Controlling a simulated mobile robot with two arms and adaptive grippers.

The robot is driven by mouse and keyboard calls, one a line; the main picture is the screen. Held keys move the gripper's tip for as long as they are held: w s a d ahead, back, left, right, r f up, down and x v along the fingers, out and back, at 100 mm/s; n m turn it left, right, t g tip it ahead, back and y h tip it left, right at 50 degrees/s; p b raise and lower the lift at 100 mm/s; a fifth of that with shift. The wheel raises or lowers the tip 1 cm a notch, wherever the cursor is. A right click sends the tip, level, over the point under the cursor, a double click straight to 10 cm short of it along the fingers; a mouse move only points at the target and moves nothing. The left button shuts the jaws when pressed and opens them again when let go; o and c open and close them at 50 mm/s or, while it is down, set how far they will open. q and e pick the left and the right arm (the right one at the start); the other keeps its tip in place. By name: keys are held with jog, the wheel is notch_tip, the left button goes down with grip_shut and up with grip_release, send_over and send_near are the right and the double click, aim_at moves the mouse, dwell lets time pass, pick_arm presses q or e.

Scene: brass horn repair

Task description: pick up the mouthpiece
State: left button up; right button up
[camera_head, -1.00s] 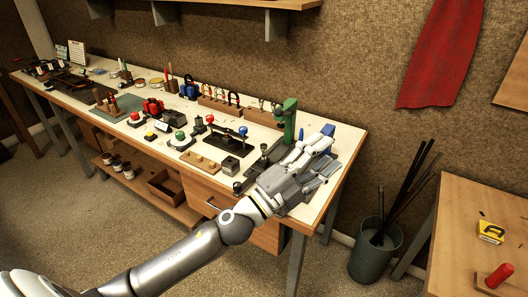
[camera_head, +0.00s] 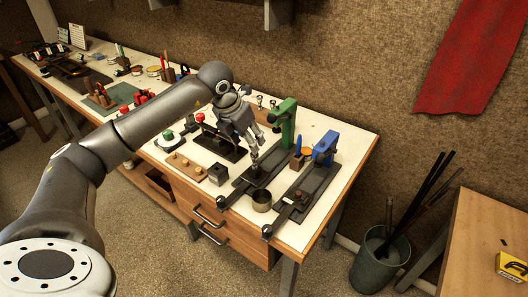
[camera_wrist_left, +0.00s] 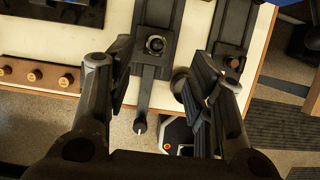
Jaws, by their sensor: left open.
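A small dark round piece with a ring-shaped top (camera_wrist_left: 155,44) stands on the dark base of the green press; it looks like the mouthpiece, though I cannot be sure. In the head view the piece (camera_head: 254,167) shows just below my left gripper (camera_head: 262,145). The gripper points down over the bench, open and empty. In the left wrist view its two fingers are spread wide (camera_wrist_left: 150,72), and the round piece shows between them, toward the top of the picture. My right gripper is not in view.
The green press (camera_head: 287,125) stands close to my left gripper. A blue press (camera_head: 325,148) is to its right. A metal cup (camera_head: 262,200) sits between the two bases. A wooden block with pegs (camera_head: 187,165) and a grey cube (camera_head: 218,175) lie to the left.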

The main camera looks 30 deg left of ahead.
aim_at(254, 156)
pick_arm(q)
jog(key=p+x, duration=0.4)
jog(key=x, duration=0.4)
jog(key=shift+a+f, duration=0.15)
jog(key=shift+f, duration=0.3)
jog(key=shift+w+f, duration=0.15)
jog(key=shift+f, duration=0.3)
jog(key=shift+c, duration=0.2)
jog(key=shift+r, duration=0.1)
jog(key=c, duration=0.5)
grip_shut()
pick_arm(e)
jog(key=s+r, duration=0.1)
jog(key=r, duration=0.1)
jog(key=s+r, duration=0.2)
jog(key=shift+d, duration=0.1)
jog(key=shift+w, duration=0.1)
